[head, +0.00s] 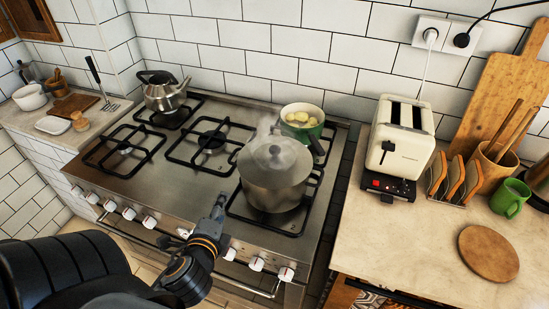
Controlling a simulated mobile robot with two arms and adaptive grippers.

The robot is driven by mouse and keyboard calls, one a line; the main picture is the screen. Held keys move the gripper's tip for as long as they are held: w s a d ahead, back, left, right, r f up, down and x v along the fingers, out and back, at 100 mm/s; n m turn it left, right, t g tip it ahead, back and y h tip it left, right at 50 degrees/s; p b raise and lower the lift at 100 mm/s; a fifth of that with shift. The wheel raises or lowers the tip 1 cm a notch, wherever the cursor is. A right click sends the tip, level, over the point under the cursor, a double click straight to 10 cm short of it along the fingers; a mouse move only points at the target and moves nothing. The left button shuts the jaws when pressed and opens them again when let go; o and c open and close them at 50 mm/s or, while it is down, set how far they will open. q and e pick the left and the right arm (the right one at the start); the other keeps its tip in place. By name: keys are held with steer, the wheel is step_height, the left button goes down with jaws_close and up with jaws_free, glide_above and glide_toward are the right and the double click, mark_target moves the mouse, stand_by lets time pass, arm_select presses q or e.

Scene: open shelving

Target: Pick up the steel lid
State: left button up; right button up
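The steel lid (268,163) sits on a steel pot (275,190) on the front right burner of the stove. It has a small knob on top, and steam rises around it. My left gripper (219,207) is over the front edge of the stove, to the left of the pot and lower in the picture. It is apart from the lid. I see it edge-on, so the gap between its fingers does not show. I cannot make out my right gripper.
A green pot (302,124) with pale food stands behind the steel pot. A kettle (163,92) is on the back left burner. A cream toaster (400,140) stands on the right counter. The left burners in front (125,148) are bare.

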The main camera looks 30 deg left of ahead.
arm_select(q)
step_height(320, 180, up, 6)
steer(key=w+m+t+h, duration=0.15)
steer(key=m+t, duration=0.25)
steer(key=m, duration=0.6)
steer(key=m+t+h+p, duration=0.2)
steer(key=m+h+p, duration=0.2)
steer(key=m, duration=0.6)
glide_toward(272, 152)
steer(key=w, duration=0.3)
steer(key=shift+w+a+r, duration=0.2)
steer(key=shift+w+a, duration=0.05)
steer(key=w+p, duration=0.2)
steer(key=w, duration=0.3)
steer(key=shift+f, duration=0.15)
steer(key=shift+w+f, duration=0.15)
steer(key=shift+w, duration=0.2)
steer(key=shift+s, duration=0.1)
jaws_close()
